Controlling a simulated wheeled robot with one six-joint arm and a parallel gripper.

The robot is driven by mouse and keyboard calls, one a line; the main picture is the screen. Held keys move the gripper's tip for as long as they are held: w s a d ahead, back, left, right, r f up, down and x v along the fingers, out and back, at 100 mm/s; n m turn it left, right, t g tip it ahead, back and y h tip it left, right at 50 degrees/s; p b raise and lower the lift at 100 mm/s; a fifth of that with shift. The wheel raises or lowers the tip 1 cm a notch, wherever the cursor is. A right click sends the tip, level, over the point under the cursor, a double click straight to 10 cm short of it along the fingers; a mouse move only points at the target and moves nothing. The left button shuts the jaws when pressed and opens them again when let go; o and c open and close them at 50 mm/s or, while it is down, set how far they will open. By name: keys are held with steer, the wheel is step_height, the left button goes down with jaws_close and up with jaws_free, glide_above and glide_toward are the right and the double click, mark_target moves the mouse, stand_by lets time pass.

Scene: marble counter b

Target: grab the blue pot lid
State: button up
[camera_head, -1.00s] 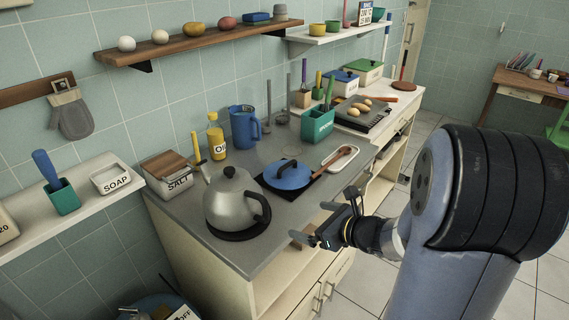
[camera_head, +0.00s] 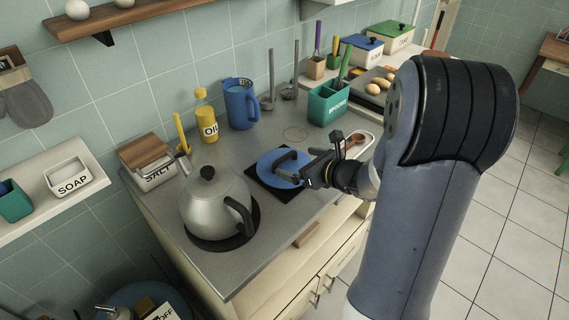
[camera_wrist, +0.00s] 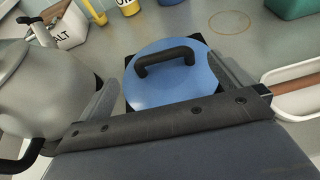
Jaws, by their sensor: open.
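The blue pot lid (camera_head: 266,167) lies on a dark square mat (camera_head: 259,185) on the grey counter. In the wrist view the lid (camera_wrist: 172,88) shows its raised black bar handle (camera_wrist: 167,56) near the top middle. My gripper (camera_head: 288,168) is over the lid, coming from the right in the head view. In the wrist view my gripper (camera_wrist: 170,68) is open, with one finger on each side of the lid and the handle between and ahead of them. Nothing is held. I cannot tell how high the fingers are above the lid.
A grey kettle (camera_head: 212,200) stands left of the lid. A white spoon rest (camera_head: 361,144) with a wooden spoon lies to the right. A blue jug (camera_head: 240,104), oil bottle (camera_head: 206,119) and green utensil holder (camera_head: 327,104) stand behind. The counter directly behind the lid is clear.

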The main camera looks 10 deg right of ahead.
mark_target(285, 160)
steer(key=shift+p+x, duration=0.3)
steer(key=shift+x, duration=3.25)
steer(key=shift+d+f, duration=0.1)
steer(key=shift+f, duration=0.05)
steer(key=shift+c, duration=0.6)
steer(key=c, duration=0.8)
